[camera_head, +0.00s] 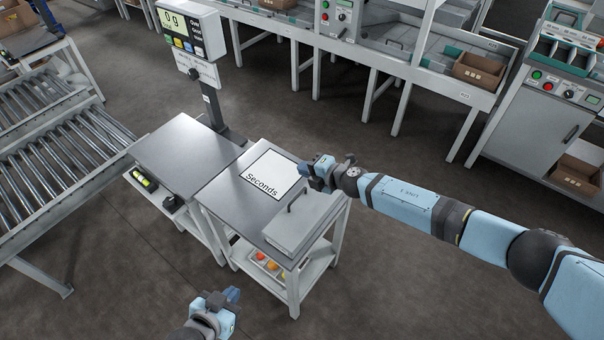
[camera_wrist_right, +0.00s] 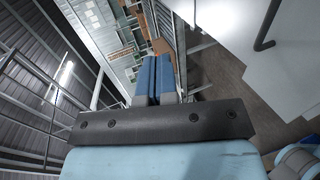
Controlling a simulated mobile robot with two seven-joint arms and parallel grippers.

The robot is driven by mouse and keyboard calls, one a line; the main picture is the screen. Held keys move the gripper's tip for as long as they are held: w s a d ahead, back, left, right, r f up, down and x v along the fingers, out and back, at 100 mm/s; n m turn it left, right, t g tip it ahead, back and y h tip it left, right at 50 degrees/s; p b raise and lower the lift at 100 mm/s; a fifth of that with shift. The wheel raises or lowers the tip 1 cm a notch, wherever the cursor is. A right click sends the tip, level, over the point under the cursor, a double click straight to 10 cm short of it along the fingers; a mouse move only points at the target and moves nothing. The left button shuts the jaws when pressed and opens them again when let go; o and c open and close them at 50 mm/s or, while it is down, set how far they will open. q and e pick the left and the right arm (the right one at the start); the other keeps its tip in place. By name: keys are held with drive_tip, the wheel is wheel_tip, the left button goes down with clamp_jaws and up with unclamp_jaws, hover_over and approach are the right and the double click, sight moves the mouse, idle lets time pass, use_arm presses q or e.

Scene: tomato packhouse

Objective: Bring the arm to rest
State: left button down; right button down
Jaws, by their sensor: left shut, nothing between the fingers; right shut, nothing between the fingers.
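My right arm (camera_head: 405,198) reaches in from the right, stretched out over the right end of the table with the "Seconds" card. My right gripper (camera_head: 308,172) is at its tip, above the back right corner of the table near the card. In the right wrist view its two blue fingers (camera_wrist_right: 155,80) lie together, shut with nothing between them. My left gripper (camera_head: 230,295) is low at the bottom of the head view, in front of the table and apart from it. It is shut and empty.
The steel table (camera_head: 228,190) bears a white "Seconds" card (camera_head: 270,178) and a grey lidded box with a handle (camera_head: 300,225). A scale display (camera_head: 188,30) stands behind. Roller conveyors (camera_head: 60,140) are at left. Open floor (camera_head: 420,290) lies at right.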

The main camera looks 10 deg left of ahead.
drive_tip(key=s+a+r+m+t+h, duration=0.25)
drive_tip(key=s+r+m+t, duration=0.25)
drive_tip(key=s+m, duration=0.55)
drive_tip(key=s+d+r+m+g+h, duration=0.1)
drive_tip(key=s+d+m+g+h, duration=0.35)
drive_tip(key=s+d+m, duration=0.8)
drive_tip(key=s+d+r+m+g+h, duration=0.1)
drive_tip(key=s+d+m+g+h, duration=0.35)
drive_tip(key=s+d, duration=1.55)
drive_tip(key=w+a+f+t+y+p, duration=0.2)
drive_tip(key=w+a+f+t, duration=0.2)
drive_tip(key=w+f+t, duration=0.3)
wheel_tip(320, 180, down, 4)
drive_tip(key=shift+w+a+f+t, duration=0.2)
drive_tip(key=shift+w+f+t, duration=0.05)
drive_tip(key=shift+w+t, duration=0.2)
